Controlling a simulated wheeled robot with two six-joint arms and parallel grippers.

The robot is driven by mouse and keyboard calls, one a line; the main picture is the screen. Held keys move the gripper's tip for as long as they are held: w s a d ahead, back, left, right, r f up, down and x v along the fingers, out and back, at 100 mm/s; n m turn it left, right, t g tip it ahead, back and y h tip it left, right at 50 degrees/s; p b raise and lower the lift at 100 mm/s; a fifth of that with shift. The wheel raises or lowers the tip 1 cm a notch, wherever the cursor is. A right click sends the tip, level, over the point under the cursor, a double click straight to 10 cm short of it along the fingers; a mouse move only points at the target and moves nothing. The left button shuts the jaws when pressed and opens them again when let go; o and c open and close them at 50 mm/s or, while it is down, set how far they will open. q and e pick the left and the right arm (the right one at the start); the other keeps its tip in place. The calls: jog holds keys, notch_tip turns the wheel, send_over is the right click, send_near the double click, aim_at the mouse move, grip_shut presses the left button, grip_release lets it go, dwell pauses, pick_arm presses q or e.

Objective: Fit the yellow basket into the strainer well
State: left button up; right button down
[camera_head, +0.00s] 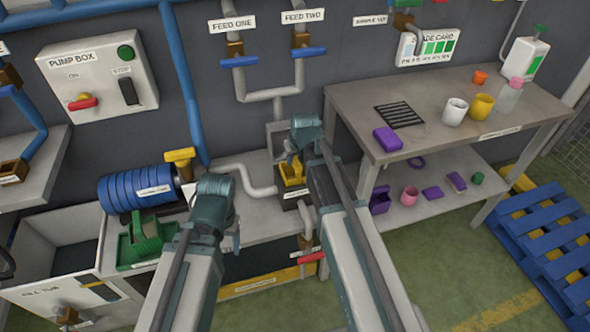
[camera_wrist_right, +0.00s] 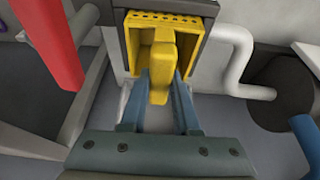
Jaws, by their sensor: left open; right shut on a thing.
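The yellow basket (camera_head: 292,174) sits at the mouth of the dark-framed strainer well (camera_head: 288,198) in the head view. In the right wrist view the basket (camera_wrist_right: 188,32) lies inside the square grey rim of the well (camera_wrist_right: 206,8). My right gripper (camera_wrist_right: 158,90) is shut on the basket's upright yellow grip. I cannot tell how deep the basket sits. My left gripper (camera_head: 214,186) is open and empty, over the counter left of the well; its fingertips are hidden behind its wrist.
A green caddy (camera_head: 145,240) and a blue ribbed cylinder (camera_head: 138,190) stand on the counter at left. A grey pipe (camera_head: 245,178) curves beside the well. A grey table (camera_head: 440,135) with cups stands at right, and blue pallets (camera_head: 550,245) lie on the floor.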

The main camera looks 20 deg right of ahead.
jog(key=shift+f+b, duration=1.4)
jog(key=shift+f, duration=0.3)
jog(key=shift+f, duration=0.2)
jog(key=c, duration=0.6)
grip_release()
jog(key=shift+c, duration=0.2)
jog(key=shift+r, duration=0.2)
jog(key=p+v, duration=1.1)
jog(key=v, duration=0.1)
jog(key=s+a+n+g, duration=0.1)
jog(key=s+a+g, duration=0.1)
jog(key=s+a, duration=0.4)
jog(key=s+a+f+n+g+h, duration=0.1)
jog(key=s+a+n+g, duration=0.1)
jog(key=s+a, duration=0.5)
jog(key=s, duration=0.6)
jog(key=shift+s+a+f+g+h, duration=0.25)
jog(key=shift+s+g+h, duration=0.05)
jog(key=shift+s+g, duration=0.1)
jog(key=shift+w, duration=0.1)
